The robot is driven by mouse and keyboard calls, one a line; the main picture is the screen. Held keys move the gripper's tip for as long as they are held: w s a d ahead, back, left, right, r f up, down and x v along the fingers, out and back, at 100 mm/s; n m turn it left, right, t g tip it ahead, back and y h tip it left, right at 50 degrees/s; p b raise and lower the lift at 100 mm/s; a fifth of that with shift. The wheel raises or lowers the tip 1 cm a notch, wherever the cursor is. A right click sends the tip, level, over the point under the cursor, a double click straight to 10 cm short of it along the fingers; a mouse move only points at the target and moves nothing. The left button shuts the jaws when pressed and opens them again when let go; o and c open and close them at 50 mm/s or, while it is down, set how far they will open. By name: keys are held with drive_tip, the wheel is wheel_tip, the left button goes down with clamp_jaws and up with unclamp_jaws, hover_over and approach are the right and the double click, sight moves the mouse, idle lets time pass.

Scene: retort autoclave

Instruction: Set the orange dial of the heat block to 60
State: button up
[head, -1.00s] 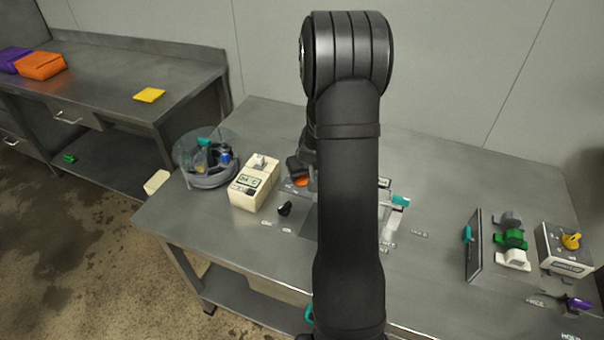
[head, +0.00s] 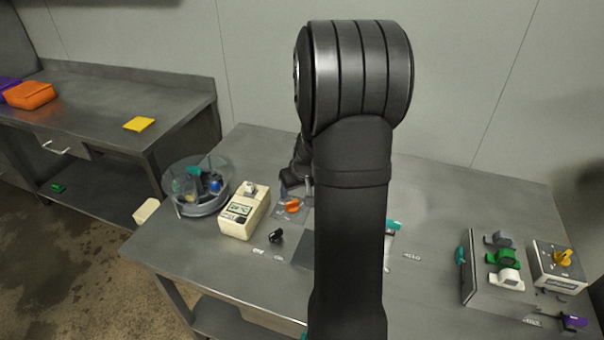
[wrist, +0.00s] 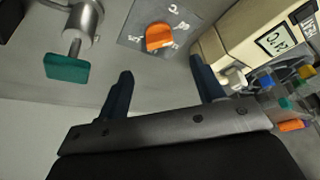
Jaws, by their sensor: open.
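The orange dial (head: 292,205) sits on a small grey plate right of a cream device with a display (head: 243,212). In the wrist view the dial (wrist: 158,36) shows beyond my fingertips, on its grey plate (wrist: 183,14) with white markings that I cannot read surely. The cream device (wrist: 240,45) is right of it there. My gripper (wrist: 161,66) is open and empty, its two dark fingers apart and not touching the dial. In the head view my arm hides most of the gripper, and part of the wrist shows just above the dial.
A teal-handled metal fitting (wrist: 68,66) stands left of the dial in the wrist view. A round clear-walled holder (head: 198,188) stands left of the cream device. A small black knob (head: 276,236) is in front. A yellow-knobbed box (head: 557,266) is far right.

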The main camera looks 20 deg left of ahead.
sight(292, 202)
drive_tip(key=v, duration=0.9)
drive_tip(key=x, duration=1.7)
drive_tip(key=shift+f, duration=0.2)
drive_tip(key=shift+f, duration=0.1)
drive_tip(key=shift+m, duration=0.4)
drive_tip(key=shift+m+h, duration=0.3)
idle(2.1)
